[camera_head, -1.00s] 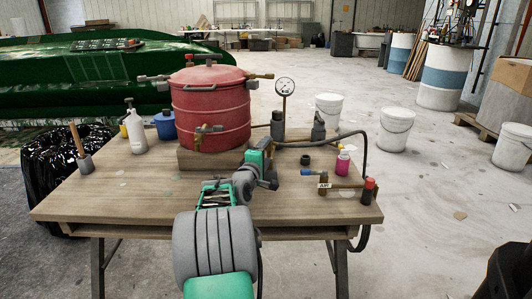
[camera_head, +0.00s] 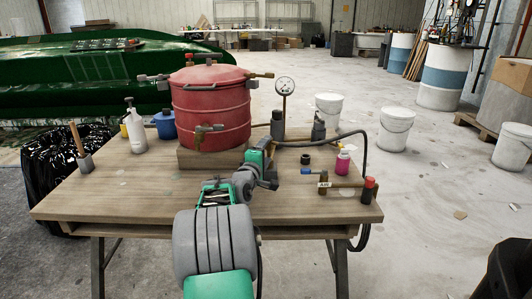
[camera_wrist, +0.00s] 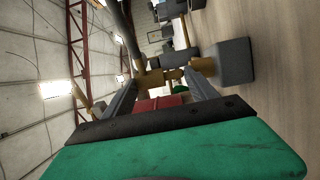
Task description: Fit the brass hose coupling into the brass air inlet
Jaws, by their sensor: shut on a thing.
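My gripper (camera_head: 266,156) is at the right of the red pot (camera_head: 210,105), above the table. In the wrist view its two grey fingers (camera_wrist: 163,84) are closed around the brass hose coupling (camera_wrist: 153,77). A dark hose (camera_wrist: 122,28) leads away from the coupling; in the head view the hose (camera_head: 335,136) arches right and over the table edge. Another brass part (camera_wrist: 202,66) with a grey block (camera_wrist: 235,62) lies close by the coupling. A brass fitting (camera_head: 258,126) shows on the pot's right side. I cannot tell which part is the inlet, or whether the coupling touches it.
A pressure gauge (camera_head: 285,87) stands behind my gripper. Grey, pink and red-topped items and an AIR-tagged brass piece (camera_head: 323,187) crowd the table's right side. A white pump bottle (camera_head: 136,128) stands left. The table (camera_head: 130,195) is clear at front left.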

